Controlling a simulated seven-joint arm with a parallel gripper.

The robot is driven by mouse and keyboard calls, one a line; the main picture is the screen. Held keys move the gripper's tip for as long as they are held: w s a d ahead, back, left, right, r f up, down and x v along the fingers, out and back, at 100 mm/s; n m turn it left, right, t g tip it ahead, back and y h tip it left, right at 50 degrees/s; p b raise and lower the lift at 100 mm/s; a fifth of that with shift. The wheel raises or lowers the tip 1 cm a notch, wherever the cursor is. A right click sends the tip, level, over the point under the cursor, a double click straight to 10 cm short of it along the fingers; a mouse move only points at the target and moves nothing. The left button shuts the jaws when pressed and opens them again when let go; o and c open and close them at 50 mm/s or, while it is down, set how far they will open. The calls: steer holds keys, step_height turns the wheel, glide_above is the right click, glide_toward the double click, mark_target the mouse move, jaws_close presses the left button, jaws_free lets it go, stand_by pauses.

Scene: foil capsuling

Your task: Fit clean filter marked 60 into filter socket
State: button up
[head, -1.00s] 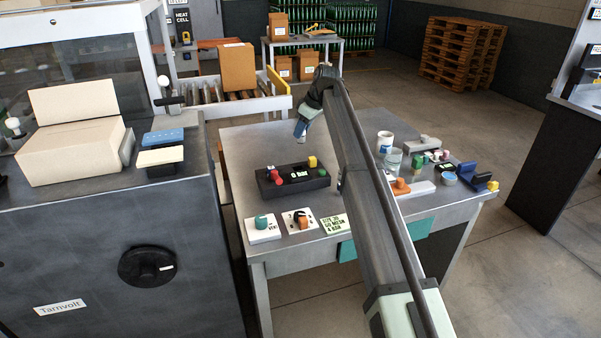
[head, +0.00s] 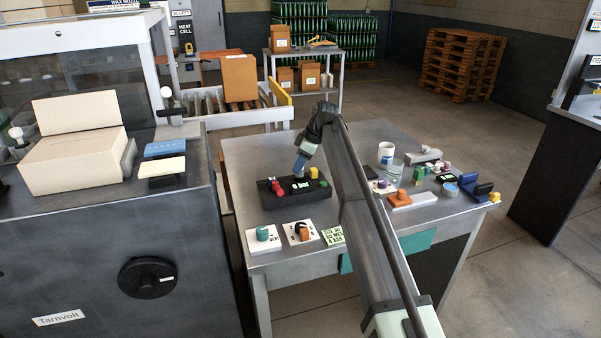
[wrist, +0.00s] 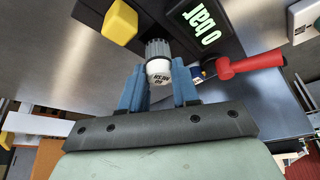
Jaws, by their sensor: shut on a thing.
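My gripper's blue fingers (wrist: 159,92) are shut on a white filter (wrist: 159,70) with a grey ridged end; its print reads 60 and what looks like MESH. In the head view my gripper (head: 300,167) is low over the black block (head: 282,199), which has a lit display reading 0 bar. The block also shows in the wrist view (wrist: 165,14), with its yellow knob (wrist: 120,21) and red lever (wrist: 250,64). The filter's ridged end points towards the block. I cannot tell whether they touch, and the socket opening is not visible.
A white mug (head: 386,151), a clear cup (head: 395,171) and small parts crowd the table's right. The back left is clear.

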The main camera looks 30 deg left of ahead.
steer(key=shift+f, duration=1.6)
steer(key=shift+f, duration=0.15)
steer(key=o, duration=0.8)
steer(key=shift+c, duration=0.2)
steer(key=v, duration=1.2)
steer(key=shift+r, duration=0.25)
steer(key=shift+w, duration=0.15)
